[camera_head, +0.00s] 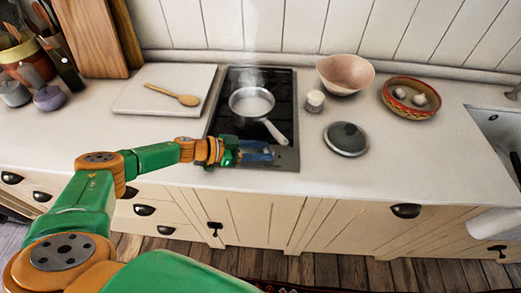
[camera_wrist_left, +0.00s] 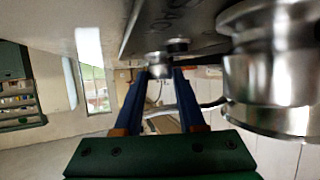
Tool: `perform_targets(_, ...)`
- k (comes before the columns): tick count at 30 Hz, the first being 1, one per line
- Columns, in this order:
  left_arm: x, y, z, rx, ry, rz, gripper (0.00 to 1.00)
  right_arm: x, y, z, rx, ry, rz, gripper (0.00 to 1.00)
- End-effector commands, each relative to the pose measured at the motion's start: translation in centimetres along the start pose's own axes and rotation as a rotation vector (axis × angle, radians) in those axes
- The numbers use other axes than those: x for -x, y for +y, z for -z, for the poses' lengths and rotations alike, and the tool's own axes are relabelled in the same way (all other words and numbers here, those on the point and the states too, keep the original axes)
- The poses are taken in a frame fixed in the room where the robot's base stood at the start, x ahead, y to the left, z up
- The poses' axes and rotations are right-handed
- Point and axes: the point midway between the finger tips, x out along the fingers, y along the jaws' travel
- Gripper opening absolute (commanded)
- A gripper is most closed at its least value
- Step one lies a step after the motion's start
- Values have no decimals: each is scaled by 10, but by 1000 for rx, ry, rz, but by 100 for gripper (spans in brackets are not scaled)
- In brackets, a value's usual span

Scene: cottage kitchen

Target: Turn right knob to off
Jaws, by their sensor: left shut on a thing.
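The dark cooktop (camera_head: 284,88) is set in the pale counter, with a steel strip along its front. My left gripper (camera_head: 268,153) reaches in from the left over that strip. In the left wrist view its blue fingers (camera_wrist_left: 160,72) are closed around a small round metal knob (camera_wrist_left: 158,66), which I take as the right knob. A second small knob-like part shows just behind it. A large, stepped metal cylinder (camera_wrist_left: 282,70), very close to the camera, looks like another knob. In the head view the gripper hides the knobs. My right gripper is out of view.
A steaming saucepan (camera_head: 251,102) stands on the cooktop, its handle reaching close above my gripper. A board with a wooden spoon (camera_head: 172,95) lies left.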

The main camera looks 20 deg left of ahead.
Motion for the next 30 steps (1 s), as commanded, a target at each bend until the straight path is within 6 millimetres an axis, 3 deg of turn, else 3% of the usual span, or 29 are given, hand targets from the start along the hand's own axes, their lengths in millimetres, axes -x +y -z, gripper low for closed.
perform_targets(1,0,0,1,0,2,-1,47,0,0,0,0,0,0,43)
perform_targets(3,0,0,1,0,2,-1,66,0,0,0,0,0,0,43)
perform_targets(4,0,0,1,0,2,-1,69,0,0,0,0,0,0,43)
perform_targets(13,4,0,0,0,0,1,69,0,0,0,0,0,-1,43)
perform_targets(22,60,-1,-2,0,0,1,69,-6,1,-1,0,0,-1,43)
perform_targets(30,70,0,0,0,1,-1,69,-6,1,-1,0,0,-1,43)
